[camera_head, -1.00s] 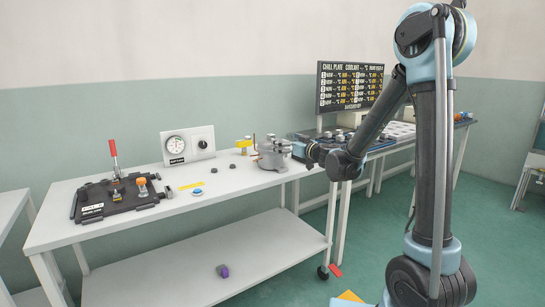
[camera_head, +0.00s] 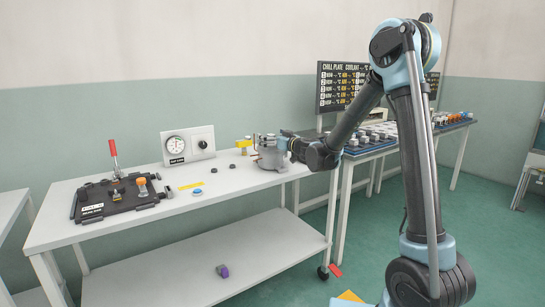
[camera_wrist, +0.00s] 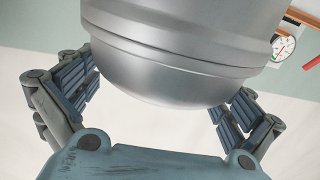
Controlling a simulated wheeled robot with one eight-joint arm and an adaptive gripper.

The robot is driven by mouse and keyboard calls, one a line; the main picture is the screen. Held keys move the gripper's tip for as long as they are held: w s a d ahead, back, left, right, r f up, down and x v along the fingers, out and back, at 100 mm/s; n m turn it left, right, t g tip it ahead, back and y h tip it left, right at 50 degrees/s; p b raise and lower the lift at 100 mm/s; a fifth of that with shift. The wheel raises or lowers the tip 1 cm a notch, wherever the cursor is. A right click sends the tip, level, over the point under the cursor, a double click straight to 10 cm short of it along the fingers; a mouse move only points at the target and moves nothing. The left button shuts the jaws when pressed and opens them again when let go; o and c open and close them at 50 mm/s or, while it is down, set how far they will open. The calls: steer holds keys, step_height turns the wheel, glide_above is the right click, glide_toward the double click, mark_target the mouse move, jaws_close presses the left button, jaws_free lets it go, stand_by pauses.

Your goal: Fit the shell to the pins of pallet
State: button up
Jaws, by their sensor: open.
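The shell (camera_wrist: 180,50) is a smooth silver-grey cylinder with a raised seam and rounded lower end. In the wrist view it fills the upper middle, between the two padded fingers of my gripper (camera_wrist: 158,95). The fingers are spread, with a visible gap between the right finger and the shell; contact on the left is unclear. In the head view a grey cylindrical body (camera_head: 268,155) stands upright at the white table's right end, and my gripper (camera_head: 285,145) is at its right side. A black fixture plate (camera_head: 95,207) with a red-handled clamp lies at the left; I cannot tell whether it is the pallet, and no pins are distinguishable.
On the white table (camera_head: 235,195) stand a gauge box (camera_head: 188,145), a yellow-topped item (camera_head: 243,147), small dark discs and a blue button (camera_head: 197,192). A second table with a dark blue tray (camera_head: 350,150) stands behind my arm.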

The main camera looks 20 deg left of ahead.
steer(key=shift+s+d+r, duration=0.1)
steer(key=shift+s+r, duration=0.05)
steer(key=c, duration=2.2)
steer(key=shift+r, duration=0.45)
jaws_close()
step_height(320, 180, up, 9)
steer(key=shift+f, duration=0.1)
steer(key=shift+o, duration=1.5)
jaws_free()
jaws_close()
